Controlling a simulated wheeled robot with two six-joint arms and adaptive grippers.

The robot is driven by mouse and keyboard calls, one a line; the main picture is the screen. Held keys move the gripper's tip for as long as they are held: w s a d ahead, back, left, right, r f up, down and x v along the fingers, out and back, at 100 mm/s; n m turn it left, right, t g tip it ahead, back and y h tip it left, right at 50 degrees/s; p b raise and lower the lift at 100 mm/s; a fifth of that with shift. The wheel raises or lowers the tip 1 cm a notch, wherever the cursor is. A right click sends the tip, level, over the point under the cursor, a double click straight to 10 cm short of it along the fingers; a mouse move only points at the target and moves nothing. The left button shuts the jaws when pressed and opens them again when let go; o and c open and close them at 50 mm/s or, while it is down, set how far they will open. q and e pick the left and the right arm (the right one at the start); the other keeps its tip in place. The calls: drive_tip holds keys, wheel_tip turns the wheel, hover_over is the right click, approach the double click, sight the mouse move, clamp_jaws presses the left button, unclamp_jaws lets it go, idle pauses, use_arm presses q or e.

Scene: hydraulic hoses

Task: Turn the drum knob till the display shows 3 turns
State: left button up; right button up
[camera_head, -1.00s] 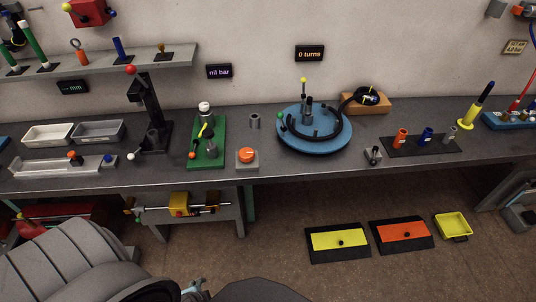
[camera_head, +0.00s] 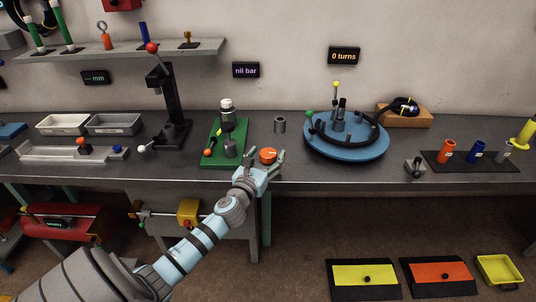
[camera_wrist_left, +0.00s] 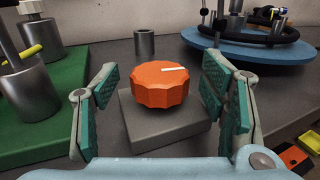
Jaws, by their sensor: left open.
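A fluted orange knob (camera_head: 268,155) with a white mark sits on a grey block near the front edge of the bench. It shows large in the left wrist view (camera_wrist_left: 157,86), its white mark toward the upper right of its top face. My left gripper (camera_head: 265,164) is open, with one finger on either side of the knob and a visible gap to it. The display (camera_head: 344,56) on the wall reads "0 turns". Below it stands the blue drum (camera_head: 345,146) with a black hose coiled on it. My right gripper is out of view.
A green plate (camera_head: 213,156) with a metal fitting lies left of the knob. A small grey cylinder (camera_head: 280,125) stands behind it. A small lever block (camera_head: 415,168) is at the right.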

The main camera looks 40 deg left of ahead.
use_arm(q)
drive_tip(key=shift+x, duration=0.8)
drive_tip(key=c, duration=1.2)
